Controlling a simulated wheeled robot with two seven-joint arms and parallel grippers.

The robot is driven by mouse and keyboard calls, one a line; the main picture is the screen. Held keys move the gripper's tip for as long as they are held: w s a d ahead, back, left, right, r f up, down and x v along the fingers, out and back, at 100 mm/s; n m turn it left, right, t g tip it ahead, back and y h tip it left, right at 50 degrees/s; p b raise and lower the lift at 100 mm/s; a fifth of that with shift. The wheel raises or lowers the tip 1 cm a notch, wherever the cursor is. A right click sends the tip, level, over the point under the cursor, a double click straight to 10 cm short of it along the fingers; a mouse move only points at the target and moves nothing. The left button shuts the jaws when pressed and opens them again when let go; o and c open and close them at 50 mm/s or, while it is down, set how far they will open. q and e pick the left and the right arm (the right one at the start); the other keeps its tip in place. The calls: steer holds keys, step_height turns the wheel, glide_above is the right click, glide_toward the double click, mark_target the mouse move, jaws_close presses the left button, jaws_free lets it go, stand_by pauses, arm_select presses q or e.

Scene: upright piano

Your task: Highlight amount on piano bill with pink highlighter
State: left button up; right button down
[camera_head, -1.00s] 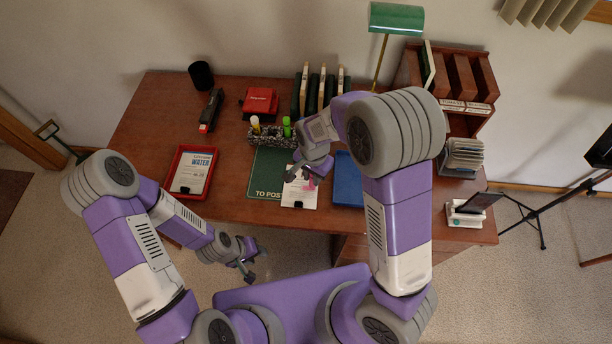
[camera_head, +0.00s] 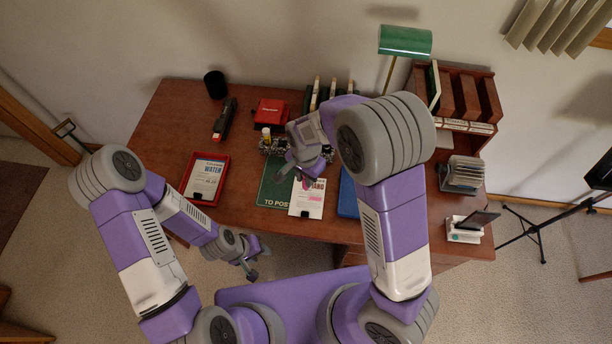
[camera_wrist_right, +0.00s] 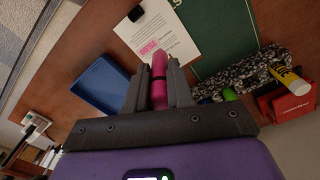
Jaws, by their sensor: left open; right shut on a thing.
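The piano bill (camera_head: 308,205) is a white sheet with a dark clip at its near edge, lying on the desk. It also shows in the right wrist view (camera_wrist_right: 172,42), with a pink mark across a printed line. My right gripper (camera_head: 296,178) is shut on the pink highlighter (camera_wrist_right: 158,78) near the bill's far left part. The highlighter's tip points toward the bill; I cannot tell whether it touches the paper. In the head view the gripper mostly hides the highlighter. My left gripper (camera_head: 250,262) is open and empty in front of the desk.
A green "TO POST" mat (camera_head: 272,192) and a blue tray (camera_head: 348,195) flank the bill. A red tray (camera_head: 196,196) holds the water bill (camera_head: 206,178).

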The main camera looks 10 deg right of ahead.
steer(key=shift+r+p, duration=0.75)
steer(key=shift+r, duration=0.4)
